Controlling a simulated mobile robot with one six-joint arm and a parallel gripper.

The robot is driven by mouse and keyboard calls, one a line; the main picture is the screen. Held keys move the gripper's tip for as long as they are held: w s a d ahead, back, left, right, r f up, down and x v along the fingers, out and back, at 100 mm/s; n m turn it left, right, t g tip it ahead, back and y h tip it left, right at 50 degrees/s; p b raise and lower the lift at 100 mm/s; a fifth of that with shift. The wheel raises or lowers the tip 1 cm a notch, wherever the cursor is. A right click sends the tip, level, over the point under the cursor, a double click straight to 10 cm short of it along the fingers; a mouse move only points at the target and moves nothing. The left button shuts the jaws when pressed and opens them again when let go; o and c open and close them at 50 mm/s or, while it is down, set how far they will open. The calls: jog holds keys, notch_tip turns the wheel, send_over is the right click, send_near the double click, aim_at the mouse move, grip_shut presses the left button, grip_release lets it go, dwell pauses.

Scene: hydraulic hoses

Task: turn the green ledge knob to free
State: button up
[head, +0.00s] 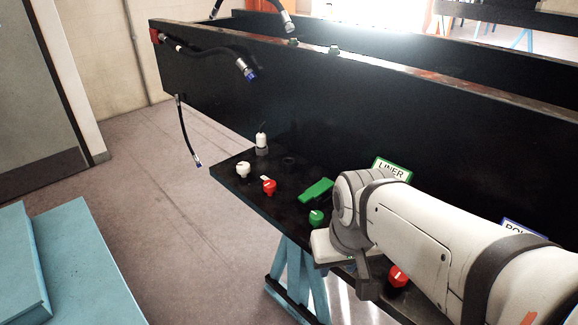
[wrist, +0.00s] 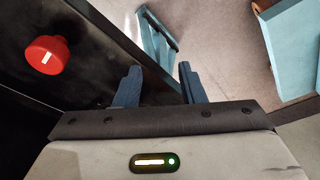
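The green knob (head: 317,217) stands on the black ledge, with a small pale mark on its top. In the head view it is just left of my wrist, with a gap that I cannot judge. It does not show in the wrist view. My gripper (wrist: 160,68) is open and empty, its two dark fingers apart over the ledge's edge and the floor. In the head view my arm mostly hides the gripper, and one dark finger (head: 368,285) points down. The words by the knob cannot be read.
A green lever (head: 316,190) lies close behind the knob. A red knob (head: 269,186) and a white knob (head: 243,169) are to its left. Another red knob (head: 398,275) is below my arm. A "LINER" sign (head: 392,169) stands behind. Hoses (head: 205,50) hang at left.

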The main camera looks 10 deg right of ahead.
aim_at(317, 214)
jog(key=shift+o, duration=0.7)
jog(key=shift+d, duration=0.1)
jog(key=shift+o, duration=0.9)
jog(key=w+r+m, duration=0.2)
jog(key=w+m, duration=0.2)
jog(key=w+r+m+g+b, duration=0.1)
jog(key=w+r+m, duration=0.2)
jog(key=w+m, duration=0.1)
jog(key=w+r+m+g+b, duration=0.1)
jog(key=w+r+m, duration=0.1)
jog(key=w+m, duration=0.2)
jog(key=shift+w+a+r, duration=0.15)
jog(key=shift+w+a, duration=0.05)
jog(key=shift+w, duration=0.25)
jog(key=shift+w+a+r, duration=0.15)
jog(key=shift+w+a, duration=0.05)
jog(key=shift+w, duration=0.25)
jog(key=shift+w+m+g, duration=0.2)
jog(key=shift+m+g, duration=0.1)
jog(key=shift+f, duration=0.35)
notch_tip(317, 214, down, 7)
jog(key=shift+r, duration=0.1)
jog(key=shift+c, duration=0.3)
